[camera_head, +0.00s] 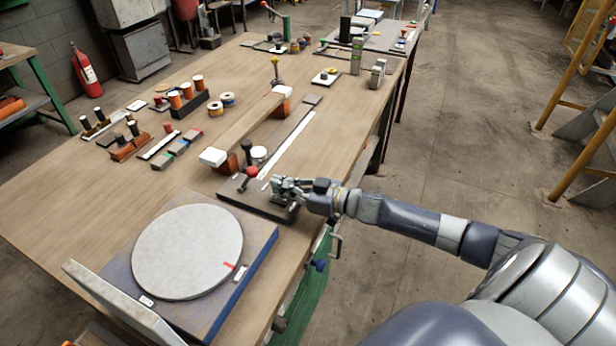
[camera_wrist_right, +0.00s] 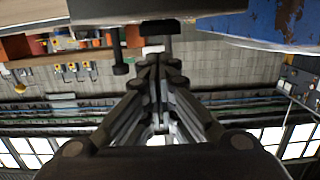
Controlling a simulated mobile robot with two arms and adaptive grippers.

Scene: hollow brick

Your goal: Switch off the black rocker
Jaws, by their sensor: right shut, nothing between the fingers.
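A dark control plate (camera_head: 240,203) lies at the near right edge of the wooden table. A red knob (camera_head: 252,171), a black knob (camera_head: 247,146) and a white round dial (camera_head: 259,152) are at its left part. My right gripper (camera_head: 277,184) is shut and empty over the plate's right part, and covers what is under it. In the right wrist view, its closed fingers (camera_wrist_right: 160,62) point at a small black block (camera_wrist_right: 160,27), possibly the black rocker. I cannot tell whether they touch. I cannot make out the rocker's tilt. My left gripper is not in view.
A round grey turntable (camera_head: 188,250) on a blue base stands at the near end. A long wooden bar (camera_head: 245,128) with white ends runs behind the plate. Several spools and small fixtures (camera_head: 185,98) stand to the left.

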